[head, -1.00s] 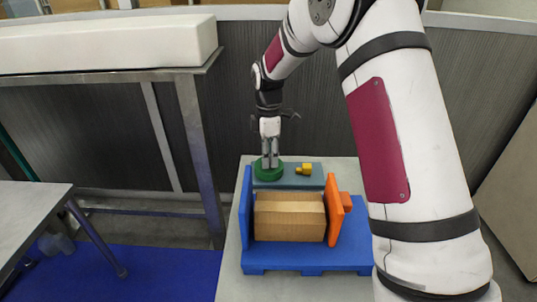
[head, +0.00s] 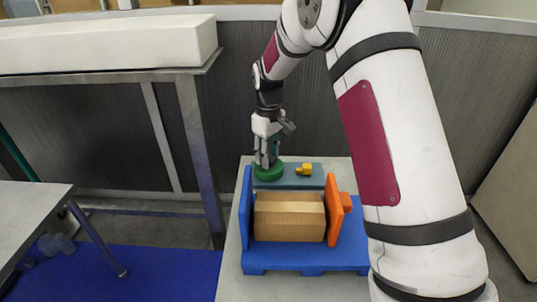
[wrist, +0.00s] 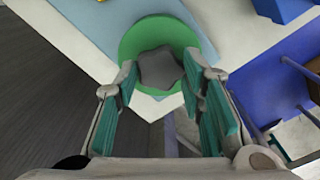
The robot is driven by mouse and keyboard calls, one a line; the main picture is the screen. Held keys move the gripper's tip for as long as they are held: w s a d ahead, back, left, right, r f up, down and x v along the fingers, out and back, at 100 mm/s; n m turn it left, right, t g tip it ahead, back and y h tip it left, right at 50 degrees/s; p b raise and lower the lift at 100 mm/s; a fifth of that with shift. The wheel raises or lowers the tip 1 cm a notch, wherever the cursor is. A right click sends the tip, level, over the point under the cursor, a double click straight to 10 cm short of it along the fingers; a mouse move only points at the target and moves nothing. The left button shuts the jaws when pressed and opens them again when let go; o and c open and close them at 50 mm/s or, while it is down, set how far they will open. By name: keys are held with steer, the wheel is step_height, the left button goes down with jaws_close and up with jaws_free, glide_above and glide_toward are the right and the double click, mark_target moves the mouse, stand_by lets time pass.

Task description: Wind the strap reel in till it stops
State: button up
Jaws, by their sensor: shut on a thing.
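The strap reel (head: 270,174) is a green disc at the left end of a grey-teal plate (head: 290,181), behind a cardboard box. In the wrist view the green disc (wrist: 137,42) has a grey lobed knob (wrist: 160,68) on it. My gripper (head: 267,162) points down over the reel. In the wrist view its teal-padded fingers (wrist: 160,78) stand on either side of the knob, shut on it. No strap is clearly visible.
A yellow piece (head: 304,169) sits on the plate right of the reel. The cardboard box (head: 289,222) lies in a blue frame (head: 306,258), between a blue wall and an orange plate (head: 334,210). A steel table (head: 190,130) stands left.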

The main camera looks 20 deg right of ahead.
steer(key=m, duration=0.5)
steer(key=shift+m, duration=0.3)
steer(key=m, duration=0.5)
steer(key=m+p, duration=0.1)
steer(key=m, duration=0.4)
steer(key=shift+d+m, duration=0.1)
steer(key=shift+m, duration=0.3)
steer(key=shift+m+p, duration=0.35)
steer(key=shift+m, duration=1.85)
steer(key=o, duration=1.2)
steer(key=shift+c, duration=0.2)
steer(key=shift+r, duration=0.15)
